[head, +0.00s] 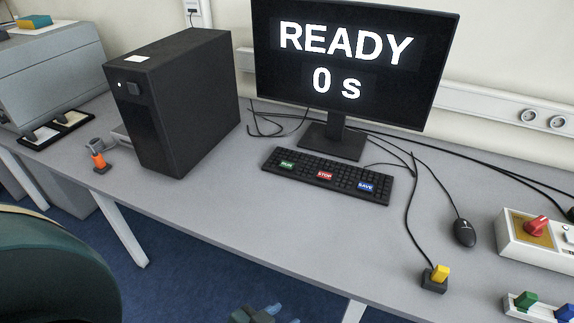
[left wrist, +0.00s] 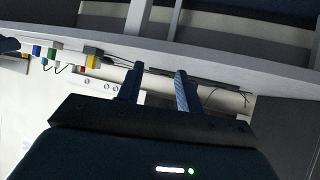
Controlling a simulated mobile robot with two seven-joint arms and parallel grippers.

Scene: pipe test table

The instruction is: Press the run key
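The black keyboard (head: 330,178) lies on the grey table below the monitor. Its green RUN key (head: 287,165) is on the left, the red STOP key (head: 325,175) in the middle and the blue SAVE key (head: 365,186) on the right. The monitor (head: 350,62) reads "READY" and "0 s". My left gripper (head: 268,312) shows partly at the bottom edge of the head view, in front of the table and apart from the keyboard. In the left wrist view its two fingers (left wrist: 160,71) stand apart with nothing between them. My right gripper is not in view.
A black computer tower (head: 175,100) stands left of the keyboard. A mouse (head: 464,232), a yellow switch (head: 438,275) and a box with a red knob (head: 537,232) are on the right. Cables cross the table there. The table in front of the keyboard is clear.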

